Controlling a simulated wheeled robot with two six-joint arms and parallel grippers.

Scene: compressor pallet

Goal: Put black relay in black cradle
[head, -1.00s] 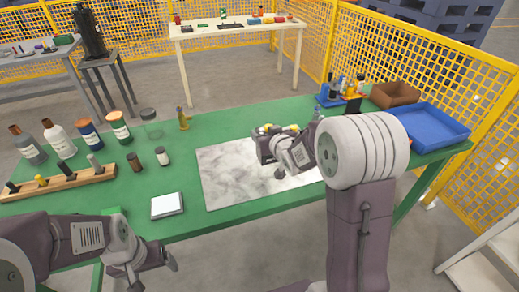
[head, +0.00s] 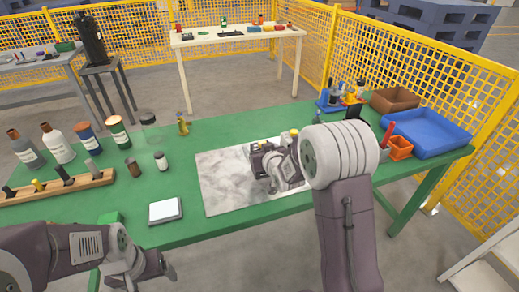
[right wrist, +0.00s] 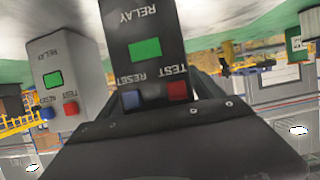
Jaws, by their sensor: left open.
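In the right wrist view, which is upside down, the black relay (right wrist: 145,50) fills the upper middle, with a green panel and blue and red buttons. It lies close in front of my right gripper (right wrist: 150,95), whose dark parts show at both sides of it; whether they grip it cannot be seen. A similar light grey relay (right wrist: 65,75) stands beside it. In the head view my right gripper (head: 272,165) is low over the grey-white mat, beside small dark objects that I cannot tell apart. My left gripper (head: 146,278) is open and empty at the front left. I cannot make out the black cradle.
The grey-white mat (head: 225,195) lies on the green table (head: 225,130). A white square pad (head: 165,210), a wooden rack (head: 60,188) and several bottles are at the left. A blue tray (head: 425,133), brown bin (head: 395,100) and orange bin (head: 400,148) are at the right.

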